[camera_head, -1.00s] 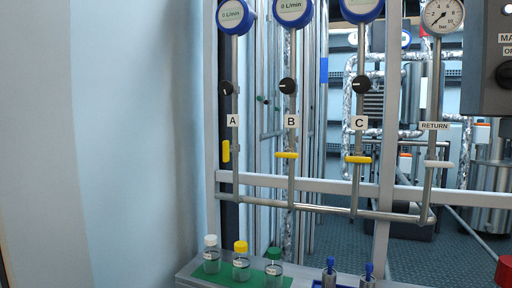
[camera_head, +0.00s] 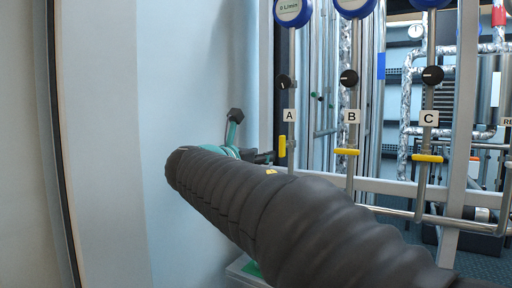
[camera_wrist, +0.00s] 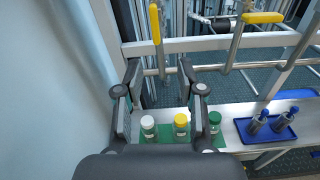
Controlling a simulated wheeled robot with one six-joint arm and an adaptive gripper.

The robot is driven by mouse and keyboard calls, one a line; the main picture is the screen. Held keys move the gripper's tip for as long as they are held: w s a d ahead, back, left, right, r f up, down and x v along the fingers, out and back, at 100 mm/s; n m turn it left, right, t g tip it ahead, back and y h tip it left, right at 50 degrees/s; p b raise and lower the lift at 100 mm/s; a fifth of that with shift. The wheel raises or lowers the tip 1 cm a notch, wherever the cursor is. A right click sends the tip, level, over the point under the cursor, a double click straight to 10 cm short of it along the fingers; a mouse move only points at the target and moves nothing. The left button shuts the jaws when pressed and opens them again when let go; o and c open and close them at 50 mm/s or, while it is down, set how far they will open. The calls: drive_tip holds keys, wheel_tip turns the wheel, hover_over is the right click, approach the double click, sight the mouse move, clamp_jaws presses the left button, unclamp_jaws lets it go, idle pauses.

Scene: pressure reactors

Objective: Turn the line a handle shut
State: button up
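The line A handle (camera_head: 282,146) is a yellow lever on the pipe under the label A (camera_head: 289,115). It stands upright, along its pipe. In the wrist view the line A handle (camera_wrist: 155,24) is at the top, beyond the fingertips. My gripper (camera_wrist: 159,70) is open and empty, its two fingers apart with the handle's line between them. In the head view my gripper (camera_head: 264,157) is small, just left of the handle and partly hidden by my arm. I cannot tell from this view whether it touches the handle.
Yellow handles of line B (camera_head: 347,152) and line C (camera_head: 427,158) lie crosswise to their pipes. Bottles with a white cap (camera_wrist: 148,124), yellow cap (camera_wrist: 181,122) and green cap (camera_wrist: 214,120) stand below the gripper. A blue tray (camera_wrist: 262,133) is at right. A plain wall (camera_head: 190,90) is at left.

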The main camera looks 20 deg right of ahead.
sight(280, 145)
drive_tip(key=shift+n, duration=0.3)
drive_tip(key=x, duration=0.4)
drive_tip(key=r+x, duration=0.1)
drive_tip(key=x, duration=0.4)
drive_tip(key=p+x, duration=0.1)
drive_tip(key=x, duration=0.4)
drive_tip(key=shift+w+a+r, duration=0.2)
drive_tip(key=shift+w+r, duration=0.05)
drive_tip(key=shift+r, duration=0.05)
drive_tip(key=shift+c, duration=0.2)
clamp_jaws()
